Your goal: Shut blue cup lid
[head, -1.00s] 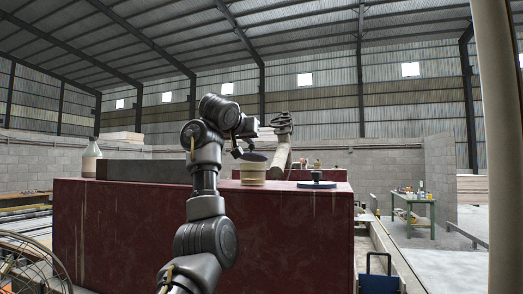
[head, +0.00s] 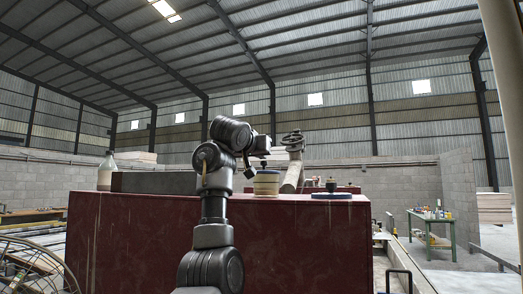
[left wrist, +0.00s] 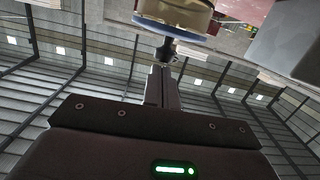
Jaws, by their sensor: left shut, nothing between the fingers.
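The cup (head: 266,188) is pale cream and stands on the near top edge of the dark red block, right of my left gripper. A darker bluish band crosses it, and I cannot tell from the head view whether its lid is fully down. In the left wrist view the picture is upside down; the cream cup (left wrist: 180,8) hangs at the top with a blue lid or rim (left wrist: 180,29) along its edge. My left gripper (head: 258,166) is shut and empty, just above and beside the cup. Its narrow shut fingers reach toward the blue edge; I cannot tell whether they touch.
The dark red block (head: 230,240) fills the middle. On its top a flat blue disc (head: 332,196) with a dark knob lies to the right. A pale bottle (head: 106,172) and a long grey slab (head: 150,183) stand left. A pale leaning cylinder (head: 292,178) is behind the cup.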

